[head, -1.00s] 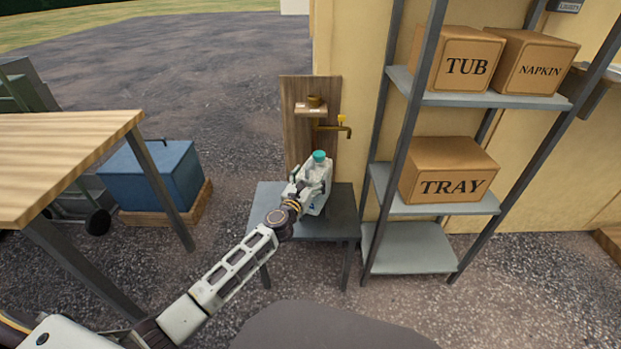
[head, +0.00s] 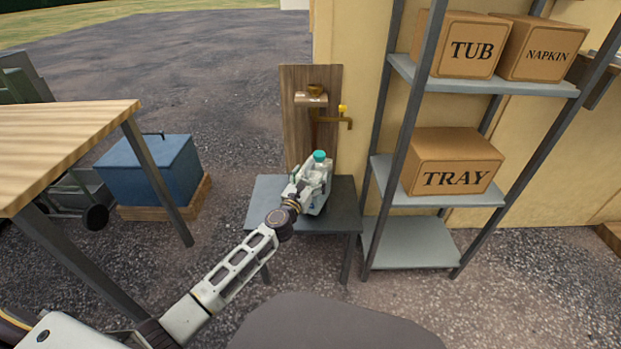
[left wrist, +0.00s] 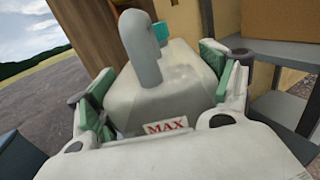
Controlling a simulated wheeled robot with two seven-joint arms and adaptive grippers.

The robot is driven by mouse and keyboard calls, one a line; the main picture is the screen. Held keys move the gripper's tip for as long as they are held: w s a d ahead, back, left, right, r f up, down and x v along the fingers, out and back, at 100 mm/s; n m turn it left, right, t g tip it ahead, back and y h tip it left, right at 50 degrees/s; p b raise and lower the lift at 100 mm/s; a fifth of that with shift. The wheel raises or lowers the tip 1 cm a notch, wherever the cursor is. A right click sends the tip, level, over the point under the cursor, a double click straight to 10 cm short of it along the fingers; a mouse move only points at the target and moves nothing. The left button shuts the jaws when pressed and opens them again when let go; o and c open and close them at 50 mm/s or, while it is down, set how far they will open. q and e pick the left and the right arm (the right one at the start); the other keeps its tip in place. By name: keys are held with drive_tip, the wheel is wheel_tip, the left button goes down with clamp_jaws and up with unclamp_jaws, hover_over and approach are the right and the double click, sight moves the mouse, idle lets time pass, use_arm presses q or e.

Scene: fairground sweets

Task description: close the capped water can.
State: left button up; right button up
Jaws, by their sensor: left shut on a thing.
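The water can is whitish with an upright grey-white handle. It stands on a small grey table (head: 265,207) in the head view, with its teal cap (head: 319,155) on top. In the left wrist view the can body (left wrist: 180,85) fills the middle, with a red MAX label (left wrist: 166,127) low on the near side. The teal cap (left wrist: 161,31) is mostly hidden behind the handle. My left gripper (head: 312,178) is shut on the can body, with a green-padded finger on each side. I cannot tell whether the cap is tight. My right gripper is not in view.
A wooden board with a brass tap (head: 335,122) and a small shelf stands behind the can. A metal rack (head: 407,245) with labelled boxes stands close to the right. A wooden table (head: 60,145) and a blue box (head: 150,172) are on the left.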

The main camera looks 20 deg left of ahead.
use_arm(q)
drive_tip(key=shift+r, duration=0.25)
drive_tip(key=o, duration=1.7)
drive_tip(key=shift+f, duration=0.3)
drive_tip(key=shift+c, duration=0.2)
drive_tip(key=o, duration=0.4)
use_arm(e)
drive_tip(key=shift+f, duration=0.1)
use_arm(q)
drive_tip(key=shift+r, duration=0.15)
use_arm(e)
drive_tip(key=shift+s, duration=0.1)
use_arm(q)
drive_tip(key=shift+s, duration=0.35)
drive_tip(key=shift+s+a+f+p, duration=0.1)
drive_tip(key=shift+s+a+p, duration=0.15)
drive_tip(key=shift+s, duration=1.65)
drive_tip(key=shift+s+a+f+p, duration=0.1)
drive_tip(key=shift+s+a+p, duration=0.15)
drive_tip(key=shift+s, duration=1.6)
drive_tip(key=shift+s+a+f+p, duration=0.1)
drive_tip(key=shift+s+a+p, duration=0.15)
drive_tip(key=shift+s, duration=1.65)
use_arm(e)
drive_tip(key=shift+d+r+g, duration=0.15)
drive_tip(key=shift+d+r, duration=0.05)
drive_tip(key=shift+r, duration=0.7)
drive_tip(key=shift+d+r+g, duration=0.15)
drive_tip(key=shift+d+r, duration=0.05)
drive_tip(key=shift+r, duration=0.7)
